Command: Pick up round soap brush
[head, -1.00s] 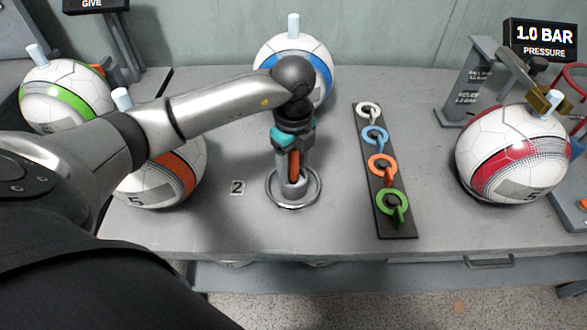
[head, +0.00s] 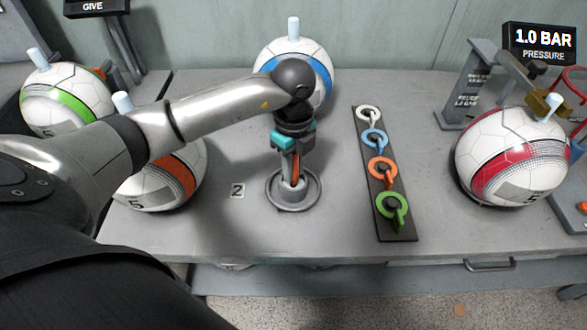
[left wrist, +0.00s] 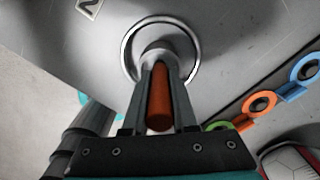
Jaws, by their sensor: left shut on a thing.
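A thing with an orange-brown handle (head: 296,167), which I take to be the round soap brush, stands at a grey round base with a ring (head: 271,200) on the table. The handle also shows in the left wrist view (left wrist: 160,97). My left gripper (head: 292,182) reaches down from above and is shut on it, one finger on each side; the fingers also show in the left wrist view (left wrist: 157,68). The lower end is partly hidden by the fingers, so I cannot tell whether it touches the base. My right gripper is not in view.
A black strip (head: 394,228) with white, blue, orange and green rings lies right of my gripper. Balls with blue (head: 322,68), orange (head: 178,180), green (head: 62,93) and red (head: 485,160) bands stand around. A "2" label (head: 237,191) lies left of the base.

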